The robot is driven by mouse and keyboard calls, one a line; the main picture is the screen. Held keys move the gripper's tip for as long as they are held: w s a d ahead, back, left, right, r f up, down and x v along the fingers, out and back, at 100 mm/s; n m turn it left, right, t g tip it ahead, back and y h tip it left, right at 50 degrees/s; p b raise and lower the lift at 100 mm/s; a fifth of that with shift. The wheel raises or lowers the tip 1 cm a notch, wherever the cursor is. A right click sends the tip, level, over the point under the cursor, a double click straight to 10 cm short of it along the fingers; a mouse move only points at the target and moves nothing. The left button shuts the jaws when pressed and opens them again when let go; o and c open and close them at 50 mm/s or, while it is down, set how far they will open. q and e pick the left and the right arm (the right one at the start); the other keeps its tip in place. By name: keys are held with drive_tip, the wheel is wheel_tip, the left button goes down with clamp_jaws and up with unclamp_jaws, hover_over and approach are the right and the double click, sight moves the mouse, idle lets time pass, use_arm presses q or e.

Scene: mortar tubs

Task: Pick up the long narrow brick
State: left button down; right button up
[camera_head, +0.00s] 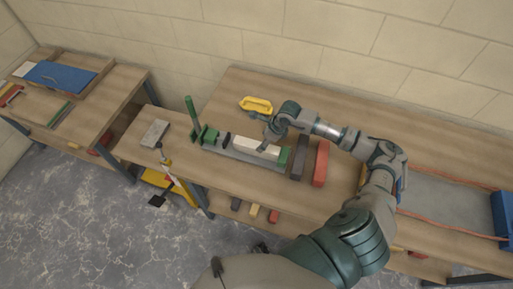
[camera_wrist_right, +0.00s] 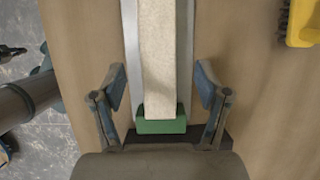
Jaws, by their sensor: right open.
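A long, narrow, cream brick (camera_head: 255,147) lies along a grey rail (camera_head: 240,156) with green end blocks on the middle table. In the right wrist view the brick (camera_wrist_right: 157,50) runs lengthwise up the picture, its near end against a green block (camera_wrist_right: 161,122).
A yellow-handled tool (camera_head: 257,104) lies behind the rail. A dark narrow block (camera_head: 299,158) and a red block (camera_head: 321,163) lie to its right. A green upright lever (camera_head: 191,110) stands at its left end.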

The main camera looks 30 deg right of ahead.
sight(256, 147)
drive_tip(key=shift+d+x, duration=0.25)
drive_tip(key=shift+x, duration=0.8)
drive_tip(key=shift+a+f, duration=0.1)
drive_tip(key=shift+f, duration=0.25)
drive_tip(key=x, duration=0.2)
drive_tip(key=a+x, duration=0.1)
drive_tip(key=x, duration=0.1)
drive_tip(key=shift+w+p, duration=0.1)
drive_tip(key=shift+p, duration=0.25)
drive_tip(key=shift+f, duration=0.25)
use_arm(q)
drive_tip(key=shift+s+a+r, duration=0.15)
drive_tip(key=shift+s+a, duration=0.05)
drive_tip(key=shift+s, duration=0.35)
use_arm(e)
drive_tip(key=shift+d, duration=0.3)
drive_tip(key=c, duration=1.1)
clamp_jaws()
drive_tip(key=shift+w+a, duration=0.1)
drive_tip(key=shift+a, duration=0.05)
use_arm(q)
drive_tip(key=shift+d+r, duration=0.1)
drive_tip(key=shift+d, duration=0.05)
use_arm(e)
drive_tip(key=shift+r, duration=0.15)
